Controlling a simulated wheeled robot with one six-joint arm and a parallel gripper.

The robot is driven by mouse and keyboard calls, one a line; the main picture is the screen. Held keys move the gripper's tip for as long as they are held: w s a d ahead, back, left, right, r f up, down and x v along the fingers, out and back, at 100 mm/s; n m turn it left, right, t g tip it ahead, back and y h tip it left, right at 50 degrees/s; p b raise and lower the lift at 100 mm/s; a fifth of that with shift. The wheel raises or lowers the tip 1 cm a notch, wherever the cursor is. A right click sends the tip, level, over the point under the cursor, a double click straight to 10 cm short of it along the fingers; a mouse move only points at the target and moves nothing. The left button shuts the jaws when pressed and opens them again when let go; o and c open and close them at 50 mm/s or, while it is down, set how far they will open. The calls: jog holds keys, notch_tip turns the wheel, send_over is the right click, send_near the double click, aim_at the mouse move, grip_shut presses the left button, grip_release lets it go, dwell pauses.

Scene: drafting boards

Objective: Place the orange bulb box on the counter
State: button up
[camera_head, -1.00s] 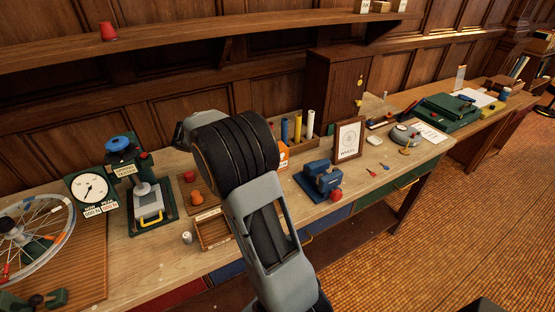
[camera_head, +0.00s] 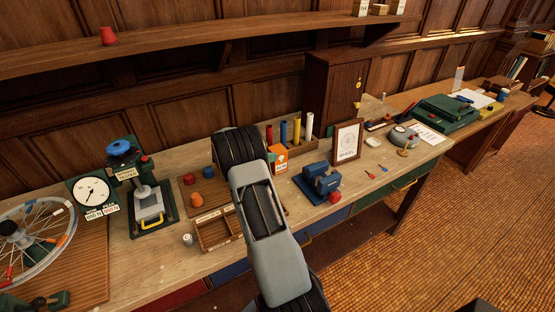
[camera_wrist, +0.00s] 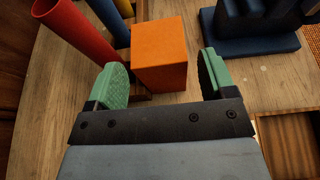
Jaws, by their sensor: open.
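The orange bulb box (camera_head: 278,160) stands on the wooden counter (camera_head: 262,209), in front of the rack of coloured tubes. In the wrist view the orange box (camera_wrist: 159,52) is upright, between and just beyond the two green fingertips. My gripper (camera_wrist: 163,84) is open, with one finger to each side of the box's near end; I cannot tell whether either finger touches it. In the head view my arm hides the gripper itself, and the box's left part lies close to the arm.
Coloured tubes (camera_wrist: 75,33) stand close by the left finger. A blue device (camera_head: 318,181) with a red ball is to the right. A divided wooden tray (camera_head: 215,232) lies in front. A press tester (camera_head: 146,190) and dial stand left. A framed picture (camera_head: 347,142) stands behind right.

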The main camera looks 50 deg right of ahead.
aim_at(278, 151)
jog(key=shift+p+x, duration=1.05)
jog(key=shift+x, duration=1.7)
jog(key=shift+w+f, duration=0.15)
jog(key=shift+f, duration=0.05)
jog(key=c, duration=0.8)
jog(key=shift+o, duration=0.2)
